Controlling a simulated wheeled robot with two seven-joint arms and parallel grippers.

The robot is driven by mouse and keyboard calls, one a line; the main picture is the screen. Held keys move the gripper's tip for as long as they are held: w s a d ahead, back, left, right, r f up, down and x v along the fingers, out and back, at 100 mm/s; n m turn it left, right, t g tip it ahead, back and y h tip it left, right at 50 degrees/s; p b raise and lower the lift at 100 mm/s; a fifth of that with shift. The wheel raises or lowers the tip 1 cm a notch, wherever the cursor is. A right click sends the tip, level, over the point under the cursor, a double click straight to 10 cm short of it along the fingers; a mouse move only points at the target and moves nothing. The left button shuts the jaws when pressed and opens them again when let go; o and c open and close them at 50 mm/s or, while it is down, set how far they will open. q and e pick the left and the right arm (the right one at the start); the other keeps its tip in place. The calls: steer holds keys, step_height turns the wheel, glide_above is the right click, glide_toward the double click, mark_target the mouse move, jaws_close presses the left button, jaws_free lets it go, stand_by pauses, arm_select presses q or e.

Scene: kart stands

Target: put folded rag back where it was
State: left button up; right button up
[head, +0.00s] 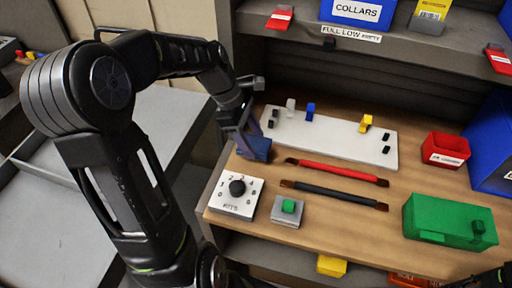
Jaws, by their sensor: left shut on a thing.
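My left gripper (246,132) reaches in from the left and points down at the left side of the wooden bench. It is shut on a dark blue folded rag (257,150), at the bench's left edge beside the white board (330,137). The gripper partly hides the rag, and I cannot tell whether the rag touches the bench. A small dark part of my right arm shows at the lower right corner; its gripper is not in view.
A red cable (335,172) and a black cable (335,196) lie right of the rag. A dial box (236,193), a green button box (288,209) and a green case (450,220) stand in front. A red bin (445,150) is at right. A shelf (400,43) overhangs the back.

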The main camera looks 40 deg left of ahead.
mark_target(252, 143)
arm_select(q)
steer(key=x, duration=0.3)
steer(key=shift+s+r+p, duration=0.1)
steer(key=shift+p, duration=0.3)
steer(key=shift+f, duration=0.45)
steer(key=o, duration=1.3)
steer(key=shift+f, duration=0.1)
steer(key=v, duration=1.2)
steer(key=shift+b, duration=0.3)
